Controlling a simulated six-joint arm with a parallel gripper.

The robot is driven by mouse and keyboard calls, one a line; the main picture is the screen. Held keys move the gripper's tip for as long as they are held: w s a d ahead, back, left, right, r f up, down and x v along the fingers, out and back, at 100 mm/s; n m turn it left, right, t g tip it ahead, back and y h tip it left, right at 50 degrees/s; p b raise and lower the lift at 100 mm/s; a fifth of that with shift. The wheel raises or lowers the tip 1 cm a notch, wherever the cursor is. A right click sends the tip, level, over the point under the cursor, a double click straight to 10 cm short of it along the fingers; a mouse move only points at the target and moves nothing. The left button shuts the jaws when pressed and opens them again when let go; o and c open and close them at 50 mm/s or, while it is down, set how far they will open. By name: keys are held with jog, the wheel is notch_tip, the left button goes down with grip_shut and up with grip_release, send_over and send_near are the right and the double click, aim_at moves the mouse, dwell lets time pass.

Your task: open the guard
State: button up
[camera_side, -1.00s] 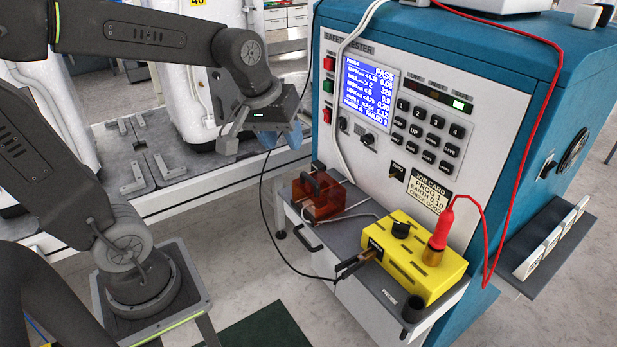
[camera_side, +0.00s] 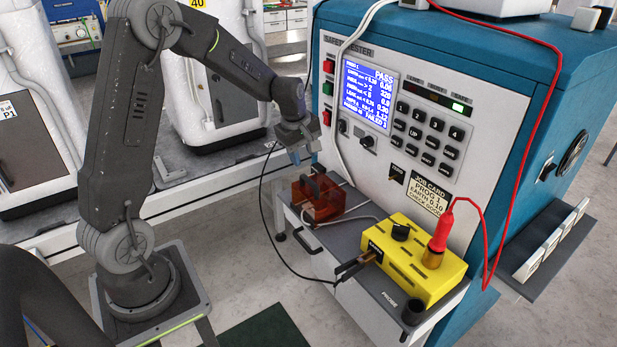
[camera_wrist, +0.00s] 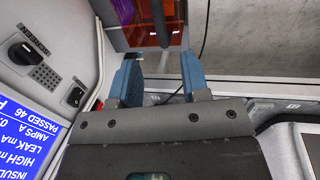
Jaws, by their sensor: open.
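The guard (camera_side: 326,201) is a see-through red-brown box with a dark handle on top. It sits on the grey shelf (camera_side: 345,240) at the front of the tester, and its lid looks shut. In the wrist view the guard (camera_wrist: 140,20) shows at the top, beyond the fingers, with its dark handle in front. My gripper (camera_side: 299,155) hangs above and behind the guard at its upper left, apart from it. In the wrist view my gripper (camera_wrist: 160,80) has two blue fingers spread with nothing between them.
The tester panel (camera_side: 400,120) with a lit blue screen stands close right of my gripper. A yellow box (camera_side: 415,260) with a red probe (camera_side: 441,230) stands on the shelf right of the guard. A black clip (camera_side: 355,267) and cables lie nearby.

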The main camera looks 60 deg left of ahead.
aim_at(309, 180)
jog(key=f, duration=0.2)
jog(key=w+f, duration=0.1)
jog(key=f, duration=0.5)
jog(key=shift+w+f, duration=0.1)
jog(key=shift+w, duration=0.2)
grip_shut()
